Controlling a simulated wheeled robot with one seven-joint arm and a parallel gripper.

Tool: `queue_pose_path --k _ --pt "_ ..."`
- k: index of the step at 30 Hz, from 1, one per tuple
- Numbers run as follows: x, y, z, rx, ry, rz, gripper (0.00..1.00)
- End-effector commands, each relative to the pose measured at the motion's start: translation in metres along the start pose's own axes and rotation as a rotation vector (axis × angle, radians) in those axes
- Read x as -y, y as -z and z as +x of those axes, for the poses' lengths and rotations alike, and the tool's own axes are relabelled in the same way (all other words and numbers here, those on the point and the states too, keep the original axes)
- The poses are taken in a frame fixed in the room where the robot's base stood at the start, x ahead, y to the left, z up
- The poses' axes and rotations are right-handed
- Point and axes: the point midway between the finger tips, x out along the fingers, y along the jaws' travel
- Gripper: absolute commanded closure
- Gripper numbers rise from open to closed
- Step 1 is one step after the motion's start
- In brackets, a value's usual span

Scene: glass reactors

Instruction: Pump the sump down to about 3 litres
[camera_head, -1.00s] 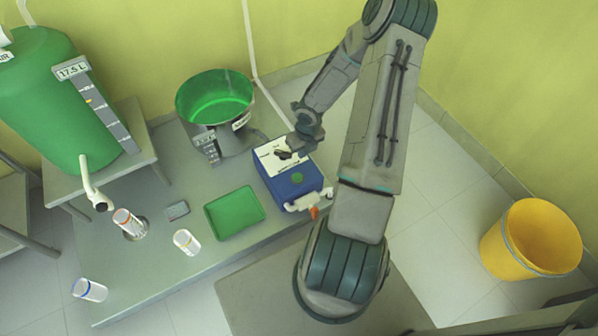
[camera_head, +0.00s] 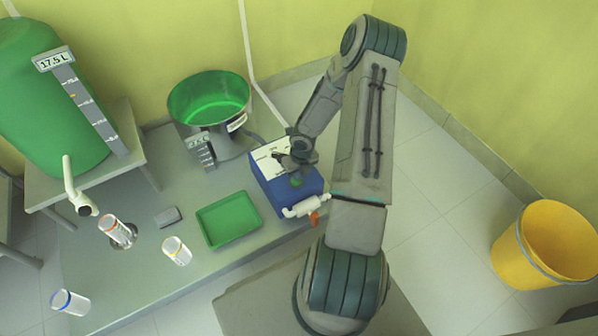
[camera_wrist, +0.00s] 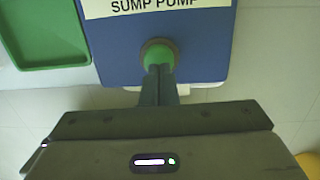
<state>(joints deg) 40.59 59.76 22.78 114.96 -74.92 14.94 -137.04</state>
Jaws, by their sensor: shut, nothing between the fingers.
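The blue sump pump box (camera_head: 270,193) has a white label on top and a round green button (camera_head: 297,182). In the wrist view the box (camera_wrist: 115,45) reads "SUMP PUMP", and its green button (camera_wrist: 157,52) lies right at my fingertips. My gripper (camera_wrist: 159,72) is shut and empty, pointing at the button; I cannot tell whether it touches or presses it. In the head view my gripper (camera_head: 296,168) is over the box top. The round sump vessel (camera_head: 205,125), green inside, stands behind the pump; its small readout is too blurred to read.
A green tank (camera_head: 45,120) on a stand carries a 17.5 L readout. A green tray (camera_head: 230,218), labelled cups (camera_head: 177,251) and a small grey block (camera_head: 168,217) lie on the platform. A white fitting with an orange handle (camera_head: 314,217) projects from the pump. A yellow bucket (camera_head: 545,245) stands right.

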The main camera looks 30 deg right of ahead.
Motion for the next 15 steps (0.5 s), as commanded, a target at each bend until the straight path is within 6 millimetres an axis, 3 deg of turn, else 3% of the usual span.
queue_pose_path --k 4,15 --pt "0.0003 -0.0001 0.0085 0.001 0.001 0.0 1.0" --pt "0.0002 -0.0002 0.0087 0.001 0.0 0.0 1.0"
